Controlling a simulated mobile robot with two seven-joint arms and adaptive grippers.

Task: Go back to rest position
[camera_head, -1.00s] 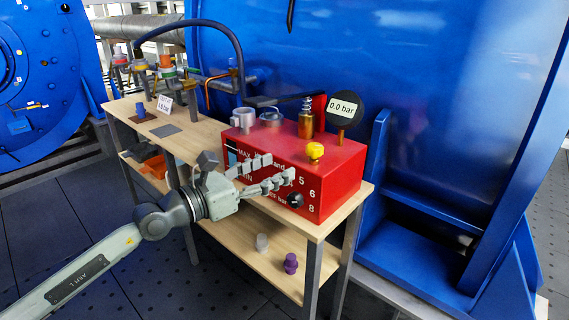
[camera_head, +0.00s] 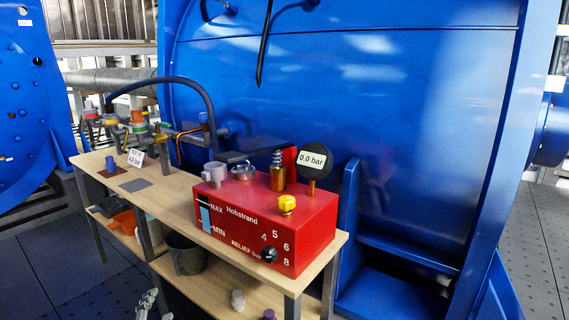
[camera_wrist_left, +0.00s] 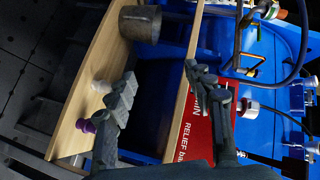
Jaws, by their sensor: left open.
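My left gripper (camera_head: 150,304) shows only at the bottom edge of the head view, low in front of the bench. In the left wrist view my left gripper (camera_wrist_left: 162,95) has its two fingers well apart, with nothing between them. The red Hobstrand unit (camera_head: 265,222) stands on the wooden bench top (camera_head: 178,196), apart from the gripper in the head view. It carries a yellow knob (camera_head: 287,204), a black relief knob (camera_head: 269,255) and a round gauge (camera_head: 314,160) reading 0.0 bar. My right gripper is not in view.
The lower shelf (camera_head: 205,292) holds a grey bucket (camera_head: 186,254), a pale cup (camera_head: 238,300), a purple piece (camera_head: 269,314) and an orange item (camera_head: 124,221). Valves and a hose (camera_head: 190,84) stand at the back left. A large blue housing (camera_head: 400,100) rises behind the bench.

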